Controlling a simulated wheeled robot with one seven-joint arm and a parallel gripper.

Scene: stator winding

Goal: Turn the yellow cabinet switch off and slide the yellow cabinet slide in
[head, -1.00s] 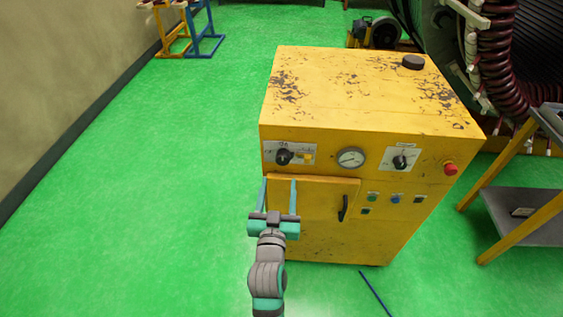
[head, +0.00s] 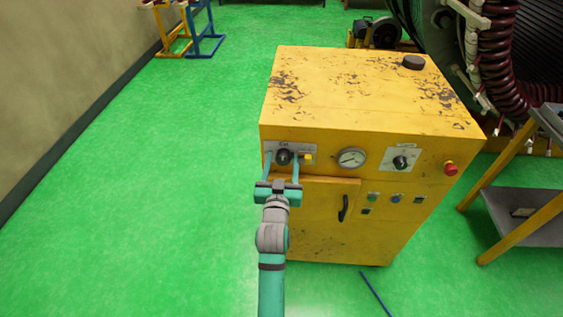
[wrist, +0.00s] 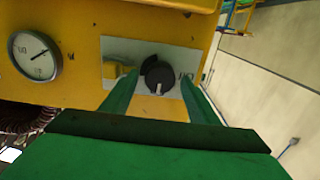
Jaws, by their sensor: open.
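The yellow cabinet (head: 370,95) stands in the middle of the head view, its top worn and scratched. On its front at upper left is a pale plate with a black rotary switch knob (head: 284,157) and a small yellow slide (head: 308,158) to its right. My gripper (head: 282,156) is open, its two teal fingers one on each side of the knob. In the wrist view the knob (wrist: 158,76) shows between the fingertips, with the yellow slide (wrist: 118,70) just left of the left finger, partly hidden. I cannot tell whether the fingers touch the knob.
A round gauge (head: 352,158), a second black knob (head: 400,162) and a red button (head: 450,168) sit further right on the front. The cabinet door has a black handle (head: 343,208) below. A grey shelf (head: 515,215) stands at right. Green floor is clear at left.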

